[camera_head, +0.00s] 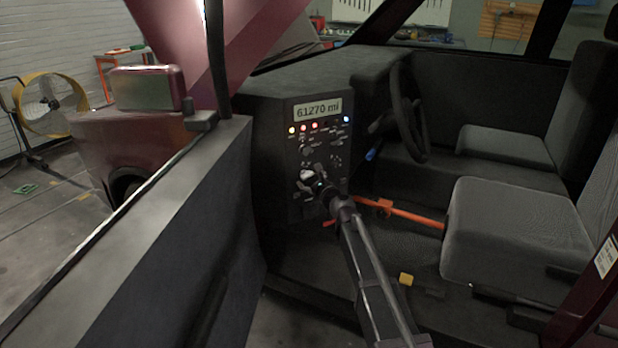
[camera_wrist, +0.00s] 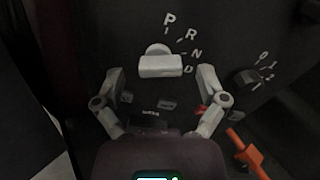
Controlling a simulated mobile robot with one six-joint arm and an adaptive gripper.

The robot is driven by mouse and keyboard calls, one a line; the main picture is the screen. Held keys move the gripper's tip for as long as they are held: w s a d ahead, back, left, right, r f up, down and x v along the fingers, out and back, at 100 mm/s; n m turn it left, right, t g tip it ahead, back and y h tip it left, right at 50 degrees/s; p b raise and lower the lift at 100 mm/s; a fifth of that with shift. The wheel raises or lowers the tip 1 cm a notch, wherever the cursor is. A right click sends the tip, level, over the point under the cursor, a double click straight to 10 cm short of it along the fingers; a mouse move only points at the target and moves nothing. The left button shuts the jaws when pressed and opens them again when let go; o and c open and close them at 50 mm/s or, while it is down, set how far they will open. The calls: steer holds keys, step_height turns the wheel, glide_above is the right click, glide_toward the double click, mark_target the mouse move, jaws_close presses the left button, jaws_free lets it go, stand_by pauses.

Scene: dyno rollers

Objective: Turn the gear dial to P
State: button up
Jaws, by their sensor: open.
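The gear dial (camera_wrist: 160,66) is a pale round knob with a grip bar across it, on the dark dashboard panel in the wrist view. The letters P, R, N and D curve around its upper right. The bar lies nearly level, its right end close to D; I cannot tell which end is the pointer. My gripper (camera_wrist: 161,82) is open, one finger on each side of the dial, with gaps between fingers and bar.
A darker knob (camera_wrist: 245,78) marked 0, 1, 2 sits right of the dial. An orange lever (camera_head: 400,212) runs below the panel. The steering wheel (camera_head: 408,110) is to the right, and the open door (camera_head: 140,230) is on the left.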

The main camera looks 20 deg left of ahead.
steer(key=shift+w+a, duration=0.45)
steer(key=shift+a, duration=0.15)
